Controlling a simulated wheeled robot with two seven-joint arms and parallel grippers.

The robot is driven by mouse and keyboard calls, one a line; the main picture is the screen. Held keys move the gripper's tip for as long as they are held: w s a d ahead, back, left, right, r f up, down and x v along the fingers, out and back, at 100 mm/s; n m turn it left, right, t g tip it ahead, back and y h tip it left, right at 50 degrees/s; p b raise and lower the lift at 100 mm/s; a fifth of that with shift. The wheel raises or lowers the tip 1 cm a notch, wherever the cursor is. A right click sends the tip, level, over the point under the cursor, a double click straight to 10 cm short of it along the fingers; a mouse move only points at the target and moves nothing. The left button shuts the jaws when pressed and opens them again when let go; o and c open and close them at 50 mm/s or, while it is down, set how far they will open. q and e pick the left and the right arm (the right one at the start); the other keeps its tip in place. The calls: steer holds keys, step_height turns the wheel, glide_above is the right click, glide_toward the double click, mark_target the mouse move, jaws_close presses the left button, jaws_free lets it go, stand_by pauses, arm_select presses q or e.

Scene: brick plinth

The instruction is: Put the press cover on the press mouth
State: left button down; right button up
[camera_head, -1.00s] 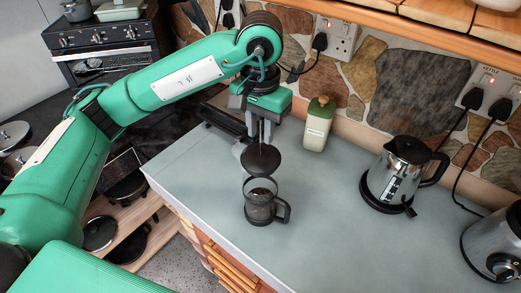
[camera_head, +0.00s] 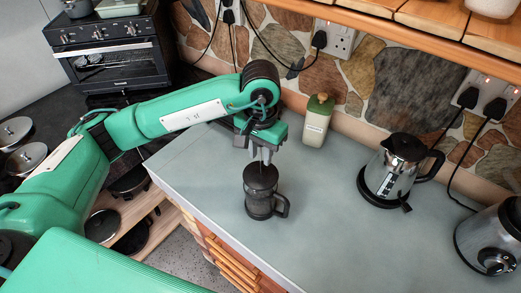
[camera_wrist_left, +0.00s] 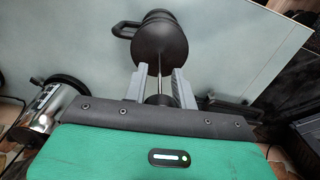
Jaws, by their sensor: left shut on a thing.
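The dark French press (camera_head: 262,205) stands upright on the counter, with its handle to the right. The round black press cover (camera_head: 261,177) is at the mouth of the press, level as far as I can see; whether it is fully seated I cannot tell. My left gripper (camera_head: 262,154) is directly above, shut on the thin rod of the cover. In the left wrist view the cover (camera_wrist_left: 160,40) hides most of the press, and the press handle (camera_wrist_left: 124,30) shows at its left. The gripper fingers (camera_wrist_left: 158,78) stand on both sides of the rod. My right gripper is not in view.
A cream bottle with a green cap (camera_head: 317,122) stands behind the press by the stone wall. A steel kettle (camera_head: 393,168) is to the right, and another steel appliance (camera_head: 490,240) is at the right edge. The counter (camera_head: 330,235) around the press is clear.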

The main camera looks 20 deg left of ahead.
arm_select(q)
steer(key=shift+f+b, duration=0.2)
steer(key=shift+b, duration=0.1)
steer(key=c, duration=1.3)
jaws_free()
steer(key=shift+o, duration=0.9)
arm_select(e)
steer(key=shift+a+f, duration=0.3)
arm_select(q)
steer(key=shift+r, duration=0.1)
steer(key=shift+r+p, duration=0.25)
steer(key=shift+p, duration=0.2)
step_height(320, 180, up, 10)
steer(key=b, duration=0.4)
steer(key=shift+r, duration=0.25)
steer(key=shift+r+b, duration=0.35)
steer(key=shift+r, duration=0.25)
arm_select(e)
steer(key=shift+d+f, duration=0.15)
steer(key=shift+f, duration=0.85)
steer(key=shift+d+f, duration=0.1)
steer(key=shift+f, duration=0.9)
